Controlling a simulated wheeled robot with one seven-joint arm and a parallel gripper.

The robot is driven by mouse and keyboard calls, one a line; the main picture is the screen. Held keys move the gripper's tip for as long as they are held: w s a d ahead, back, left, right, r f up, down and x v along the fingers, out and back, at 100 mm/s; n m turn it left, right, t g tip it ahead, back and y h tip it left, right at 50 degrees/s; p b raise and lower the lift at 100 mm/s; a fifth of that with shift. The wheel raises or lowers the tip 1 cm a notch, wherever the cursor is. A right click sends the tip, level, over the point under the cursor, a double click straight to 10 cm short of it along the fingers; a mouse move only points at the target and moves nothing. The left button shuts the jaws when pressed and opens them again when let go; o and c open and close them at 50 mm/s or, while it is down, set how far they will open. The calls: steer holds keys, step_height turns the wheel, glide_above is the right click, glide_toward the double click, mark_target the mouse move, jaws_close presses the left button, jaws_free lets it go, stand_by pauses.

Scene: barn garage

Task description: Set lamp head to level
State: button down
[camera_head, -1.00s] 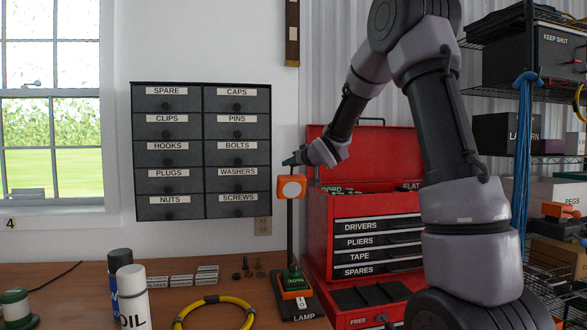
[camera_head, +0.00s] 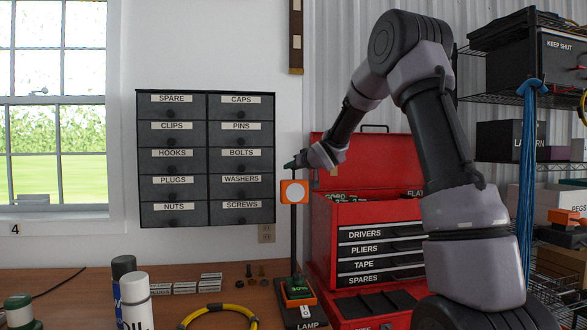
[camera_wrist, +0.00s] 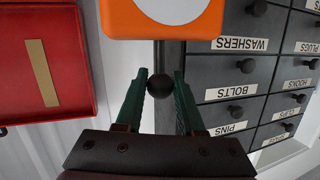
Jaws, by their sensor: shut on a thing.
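The lamp's orange head (camera_head: 294,192) with a round white face sits on a dark upright post (camera_head: 293,235) above a black base (camera_head: 305,318) marked LAMP. The head's face looks about upright towards my head camera; any small tilt cannot be told. My gripper (camera_head: 291,163) is just above the head. In the wrist view, the green fingers of my gripper (camera_wrist: 159,88) are closed on a round dark knob (camera_wrist: 159,86) beside the orange head (camera_wrist: 165,15). Part of the post behind the knob is hidden.
A red tool chest (camera_head: 325,235) stands close right of the lamp, with its lid up. Labelled dark drawers (camera_head: 207,160) hang on the wall to the left. A yellow ring (camera_head: 190,319), an oil bottle (camera_head: 138,300) and small hardware are on the bench.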

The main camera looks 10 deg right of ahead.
steer(key=shift+d, duration=0.1)
steer(key=c, duration=0.5)
jaws_free()
steer(key=shift+c, duration=0.2)
steer(key=v, duration=1)
steer(key=shift+s, duration=0.35)
